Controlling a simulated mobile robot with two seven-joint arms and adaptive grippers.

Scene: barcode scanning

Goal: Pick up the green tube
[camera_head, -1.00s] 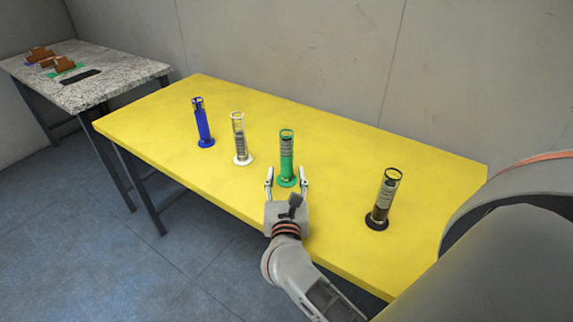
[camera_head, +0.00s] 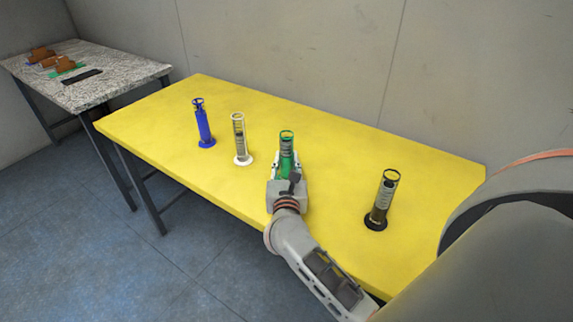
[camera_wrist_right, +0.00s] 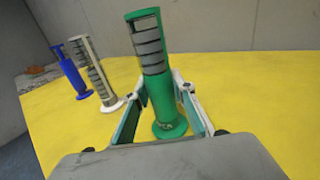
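The green tube (camera_head: 286,149) stands upright on the yellow table, a green-backed graduated cylinder with a round base. Its top shows above my right gripper (camera_head: 287,165) in the head view, and the gripper hides its lower part. In the right wrist view, the green tube (camera_wrist_right: 158,85) stands between the two fingers of my right gripper (camera_wrist_right: 160,90), one on each side. The fingers look apart, with a gap beside the tube's lower part; firm contact does not show. My left gripper is not in view.
A white tube (camera_head: 239,138) and a blue tube (camera_head: 203,124) stand to the left on the yellow table (camera_head: 160,112). A black-based tube (camera_head: 381,201) stands to the right. A speckled side table (camera_head: 115,76) with brown objects is at the far left.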

